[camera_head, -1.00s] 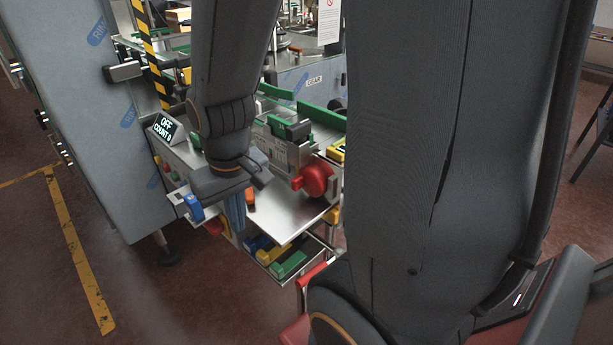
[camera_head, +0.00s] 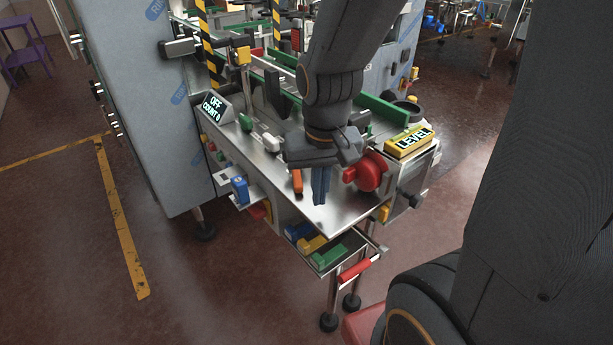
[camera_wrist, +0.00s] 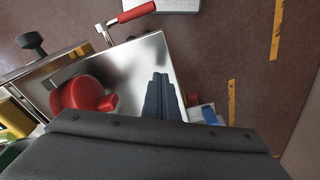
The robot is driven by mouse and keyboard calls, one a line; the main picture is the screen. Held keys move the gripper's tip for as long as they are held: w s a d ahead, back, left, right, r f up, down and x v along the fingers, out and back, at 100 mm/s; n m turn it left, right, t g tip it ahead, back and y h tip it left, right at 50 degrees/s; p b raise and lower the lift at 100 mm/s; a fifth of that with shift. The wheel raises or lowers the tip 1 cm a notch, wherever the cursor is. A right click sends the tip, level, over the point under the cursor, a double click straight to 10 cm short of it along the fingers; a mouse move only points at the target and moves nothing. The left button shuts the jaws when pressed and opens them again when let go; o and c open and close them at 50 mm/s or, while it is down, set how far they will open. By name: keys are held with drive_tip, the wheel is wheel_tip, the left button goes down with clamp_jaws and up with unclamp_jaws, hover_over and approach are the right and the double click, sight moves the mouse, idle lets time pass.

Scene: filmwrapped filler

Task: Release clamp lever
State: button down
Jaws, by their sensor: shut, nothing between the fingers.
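A red round part with a short stub (camera_head: 370,172) stands at the right of the steel worktop (camera_head: 345,212); the wrist view shows it (camera_wrist: 82,93) left of my fingers. A small orange lever (camera_head: 297,181) stands left of my fingers in the head view. I cannot tell for sure which of these is the clamp lever. My gripper (camera_head: 319,196) points down over the worktop between them, its fingers together and empty; they also show in the wrist view (camera_wrist: 161,78). The fingers look apart from the red part. My wrist hides part of the machine behind it.
A yellow LEVEL block (camera_head: 409,142) sits at the right edge. A display reading OFF, COUNT 0 (camera_head: 214,104) and a blue part (camera_head: 240,190) are at the left. Below is an open drawer with coloured blocks and a red handle (camera_head: 355,270).

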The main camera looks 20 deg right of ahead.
sight(297, 180)
drive_tip(key=w+m, duration=0.1)
drive_tip(key=m, duration=0.1)
drive_tip(key=w+r+m+b, duration=0.1)
drive_tip(key=m, duration=0.2)
drive_tip(key=w+r+m+g+h, duration=0.1)
drive_tip(key=m, duration=0.1)
drive_tip(key=shift+w+a+r+m+b, duration=0.15)
drive_tip(key=shift+w+m+b, duration=0.15)
drive_tip(key=w+r+m+g+h+b, duration=0.1)
drive_tip(key=r+m, duration=0.4)
drive_tip(key=m, duration=0.6)
drive_tip(key=w+h, duration=0.1)
drive_tip(key=w, duration=0.1)
drive_tip(key=shift+w+d+r+h+b, duration=0.15)
drive_tip(key=shift+w+d+h+b, duration=0.15)
drive_tip(key=shift+w+d+b, duration=0.1)
drive_tip(key=p+x, duration=0.2)
drive_tip(key=x, duration=0.7)
drive_tip(key=shift+s, duration=0.1)
drive_tip(key=a+p, duration=0.1)
drive_tip(key=a, duration=0.1)
drive_tip(key=shift+w+a+f, duration=0.25)
drive_tip(key=shift+w+f, duration=0.05)
drive_tip(key=shift+f, duration=0.1)
drive_tip(key=shift+w+a+f+p, duration=0.1)
drive_tip(key=shift+w+a+p, duration=0.1)
drive_tip(key=shift+a+p, duration=0.3)
drive_tip(key=shift+w+a+b, duration=0.1)
drive_tip(key=shift+b, duration=0.2)
